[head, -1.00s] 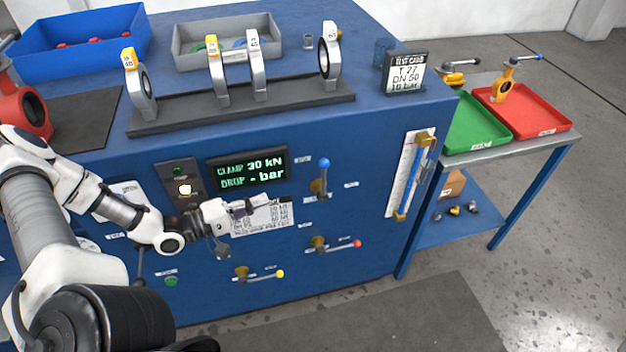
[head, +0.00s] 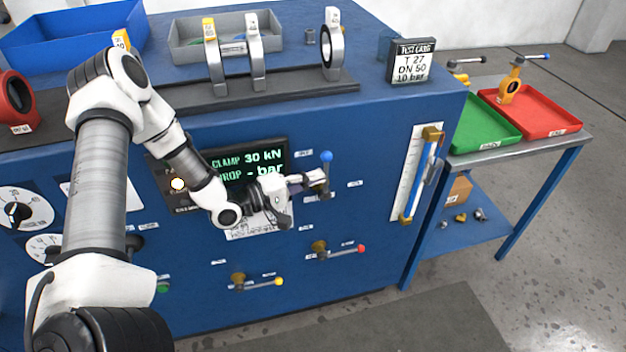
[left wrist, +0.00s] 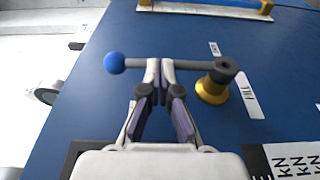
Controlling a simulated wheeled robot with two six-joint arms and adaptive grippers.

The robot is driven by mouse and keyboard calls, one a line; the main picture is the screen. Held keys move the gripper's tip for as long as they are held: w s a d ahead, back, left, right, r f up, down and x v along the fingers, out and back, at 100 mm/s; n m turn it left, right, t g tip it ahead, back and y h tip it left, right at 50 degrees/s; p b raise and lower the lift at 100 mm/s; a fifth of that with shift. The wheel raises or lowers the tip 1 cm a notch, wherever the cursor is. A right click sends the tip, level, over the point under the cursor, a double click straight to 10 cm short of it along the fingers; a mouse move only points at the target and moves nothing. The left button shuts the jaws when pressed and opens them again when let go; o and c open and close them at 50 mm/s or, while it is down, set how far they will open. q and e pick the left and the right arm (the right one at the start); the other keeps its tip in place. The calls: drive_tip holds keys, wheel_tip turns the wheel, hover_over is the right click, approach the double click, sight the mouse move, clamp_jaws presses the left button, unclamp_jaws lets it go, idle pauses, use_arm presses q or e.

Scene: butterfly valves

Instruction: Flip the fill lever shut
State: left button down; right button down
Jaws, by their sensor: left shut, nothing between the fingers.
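The fill lever (head: 326,168) on the blue panel has a blue knob and points upward from its pivot in the head view. In the left wrist view the lever's blue knob (left wrist: 115,63) is at left, its grey rod runs across, and its brass pivot (left wrist: 212,90) is at right beside a FILL label (left wrist: 249,95). My left gripper (head: 320,176) is shut and empty, its fingertips (left wrist: 160,66) overlapping the middle of the rod in the left wrist view. I cannot tell whether they touch it. My right gripper is not in view.
A yellow-knobbed lever (head: 262,282) and a red-knobbed lever (head: 340,250) sit lower on the panel. A display (head: 262,165) reads CLAMP 30 kN and is partly covered by my arm. A gauge with a blue tube (head: 421,175) is mounted at right.

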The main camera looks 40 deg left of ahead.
use_arm(q)
drive_tip(key=shift+r, duration=0.1)
idle(0.3)
drive_tip(key=shift+w+d+r+g+p, duration=0.1)
drive_tip(key=shift+g+p, duration=0.2)
drive_tip(key=shift+p, duration=0.25)
drive_tip(key=shift+w+y+p, duration=0.1)
drive_tip(key=shift+y+p, duration=0.2)
drive_tip(key=shift+w+d+r+g+p, duration=0.35)
drive_tip(key=shift+g+p, duration=0.25)
drive_tip(key=shift+p, duration=0.25)
drive_tip(key=w+d+f+m+g+y+p, duration=0.1)
drive_tip(key=w+d+f+g+y+p, duration=0.4)
drive_tip(key=w+d+g+y+p, duration=0.1)
drive_tip(key=w+g+p, duration=0.1)
drive_tip(key=g+p, duration=0.1)
drive_tip(key=shift+f+m+p, duration=0.3)
drive_tip(key=shift+m, duration=0.1)
drive_tip(key=shift+d, duration=0.1)
